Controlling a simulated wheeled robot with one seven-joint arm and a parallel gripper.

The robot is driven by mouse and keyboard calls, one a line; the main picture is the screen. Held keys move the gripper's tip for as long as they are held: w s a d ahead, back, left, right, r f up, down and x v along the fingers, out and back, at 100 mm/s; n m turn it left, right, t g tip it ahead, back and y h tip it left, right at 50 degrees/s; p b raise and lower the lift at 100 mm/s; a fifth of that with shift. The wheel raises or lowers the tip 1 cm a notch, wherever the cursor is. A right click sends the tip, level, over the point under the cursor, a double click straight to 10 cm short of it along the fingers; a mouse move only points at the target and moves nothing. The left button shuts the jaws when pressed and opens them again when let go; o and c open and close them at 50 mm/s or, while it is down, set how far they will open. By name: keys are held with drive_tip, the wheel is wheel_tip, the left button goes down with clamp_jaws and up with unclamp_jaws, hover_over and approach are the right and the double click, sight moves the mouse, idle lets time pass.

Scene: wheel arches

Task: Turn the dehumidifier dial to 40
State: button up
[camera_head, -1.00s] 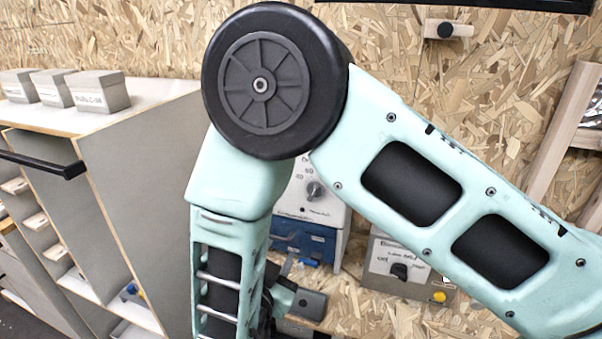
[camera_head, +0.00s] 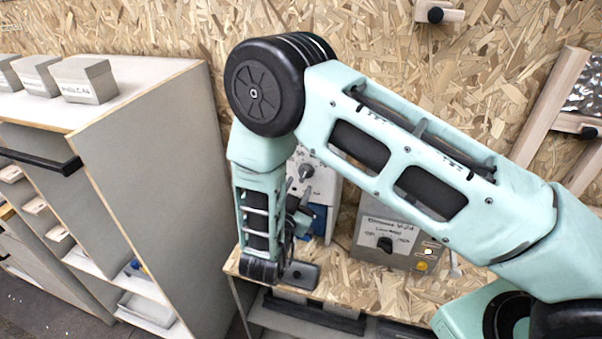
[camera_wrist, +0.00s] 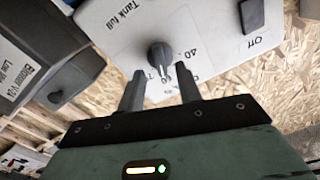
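The dehumidifier (camera_head: 322,190) is a white box on the bench, partly hidden behind my arm. Its dark dial (camera_head: 306,172) shows just right of my forearm. In the wrist view the dial (camera_wrist: 159,54) stands out from the white panel (camera_wrist: 115,20), with "Tank full", "Off" and a "40" mark printed around it, seen rotated. The dial's narrow end points down the picture, below the "40"; the mark there is partly covered. My gripper (camera_wrist: 159,69) is open, its two dark fingers on either side of the dial's lower end with gaps visible. Contact cannot be told.
A grey control box (camera_head: 397,240) with a black knob and yellow button stands right of the dehumidifier; it also shows in the wrist view (camera_wrist: 45,50). A dark flat object (camera_head: 300,275) lies on the bench (camera_head: 372,293). A tall grey cabinet (camera_head: 165,160) stands left.

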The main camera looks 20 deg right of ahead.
sight(303, 177)
drive_tip(key=shift+p+x, duration=0.5)
drive_tip(key=shift+x, duration=1.3)
clamp_jaws()
